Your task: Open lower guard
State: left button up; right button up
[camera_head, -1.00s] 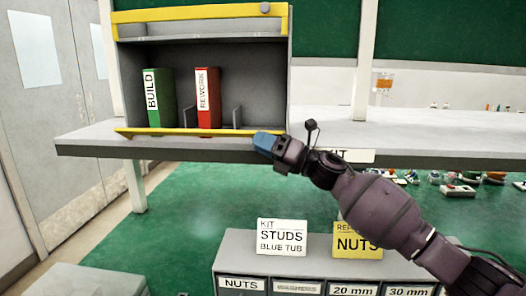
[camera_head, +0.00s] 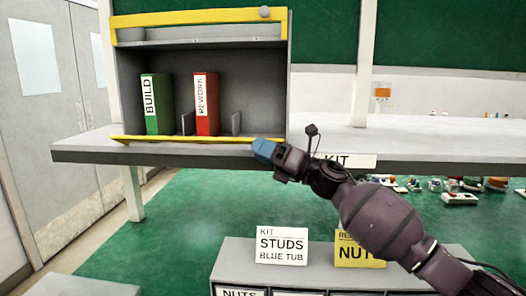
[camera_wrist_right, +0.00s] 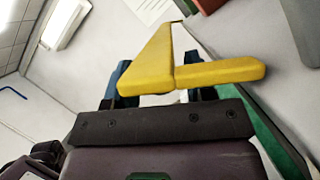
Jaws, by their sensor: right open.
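The lower guard (camera_head: 190,139) is a thin yellow bar along the front bottom edge of the grey cabinet, lying level across the opening. My right gripper (camera_head: 263,149) has blue fingertips and is at the bar's right end. In the right wrist view, the yellow guard (camera_wrist_right: 165,66) passes between the two blue fingers, which stand apart on either side of it. The fingers are open, and I cannot tell whether either touches the bar. My left gripper is not in view.
A yellow upper guard (camera_head: 200,15) spans the cabinet top. A green BUILD binder (camera_head: 159,105) and a red REWORK binder (camera_head: 207,105) stand inside. The grey shelf (camera_head: 420,140) is clear to the right. Labelled bins (camera_head: 300,270) stand below.

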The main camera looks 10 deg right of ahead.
jog(key=v, duration=1.1)
jog(key=shift+b, duration=0.4)
jog(key=shift+a, duration=0.1)
jog(key=shift+c, duration=0.2)
